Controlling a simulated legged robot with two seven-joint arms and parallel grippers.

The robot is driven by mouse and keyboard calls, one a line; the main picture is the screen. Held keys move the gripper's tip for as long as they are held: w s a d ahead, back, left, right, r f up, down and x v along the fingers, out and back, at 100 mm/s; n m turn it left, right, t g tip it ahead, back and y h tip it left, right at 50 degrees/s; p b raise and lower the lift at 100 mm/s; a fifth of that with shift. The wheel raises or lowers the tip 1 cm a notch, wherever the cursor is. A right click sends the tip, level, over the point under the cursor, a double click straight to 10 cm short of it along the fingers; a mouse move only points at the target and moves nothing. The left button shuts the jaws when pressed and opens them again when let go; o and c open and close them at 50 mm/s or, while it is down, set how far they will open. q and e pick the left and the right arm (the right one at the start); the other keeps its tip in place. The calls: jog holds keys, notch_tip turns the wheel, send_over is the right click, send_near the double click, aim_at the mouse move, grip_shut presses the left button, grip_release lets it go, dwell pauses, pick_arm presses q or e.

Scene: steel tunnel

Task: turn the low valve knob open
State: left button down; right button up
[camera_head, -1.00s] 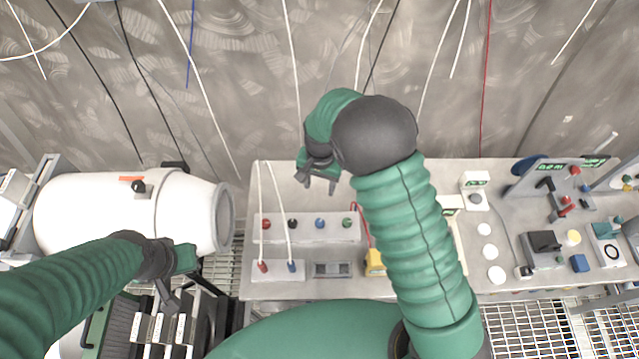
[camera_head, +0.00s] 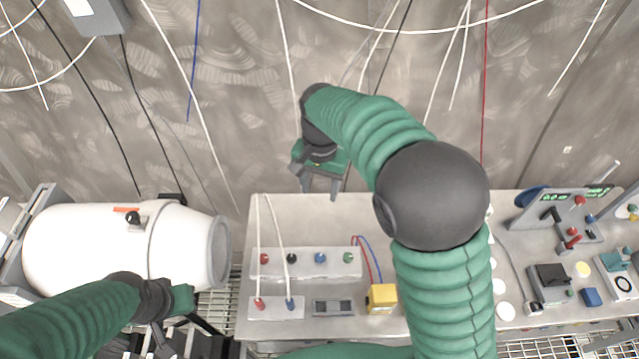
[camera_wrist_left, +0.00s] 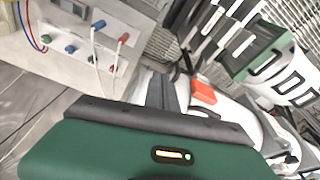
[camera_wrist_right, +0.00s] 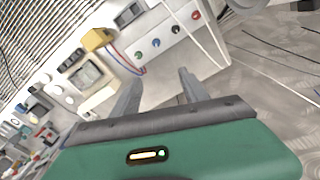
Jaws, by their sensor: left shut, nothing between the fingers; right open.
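A black knob (camera_head: 133,217) with an orange-red bar (camera_head: 126,209) sits on top of the white tank (camera_head: 90,245) at the left. I cannot tell whether this is the low valve knob; no other knob is clearly a valve. An orange-red piece (camera_wrist_left: 204,92) shows on the tank in the left wrist view. My left gripper (camera_head: 163,345) is shut and empty, in front of the tank's lower right side. My right gripper (camera_head: 321,194) is open and empty, above the bench's back edge near the wall. Its two fingers (camera_wrist_right: 157,85) are spread in the right wrist view.
The bench (camera_head: 290,218) carries a panel of coloured knobs (camera_head: 306,263), a yellow box (camera_head: 381,298) with red and blue wires, and instruments at the right, including a black box (camera_head: 550,275). Cables hang before the grey wall (camera_head: 250,90).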

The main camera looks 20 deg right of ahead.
notch_tip(320, 180, up, 3)
dwell(0.3)
jog(key=n+b, duration=0.1)
jog(key=n, duration=1.3)
send_over(320, 257)
notch_tip(320, 257, down, 21)
notch_tip(320, 257, down, 15)
jog(key=shift+f+p, duration=0.1)
jog(key=shift+p, duration=1.1)
jog(key=shift+f, duration=0.5)
grip_shut()
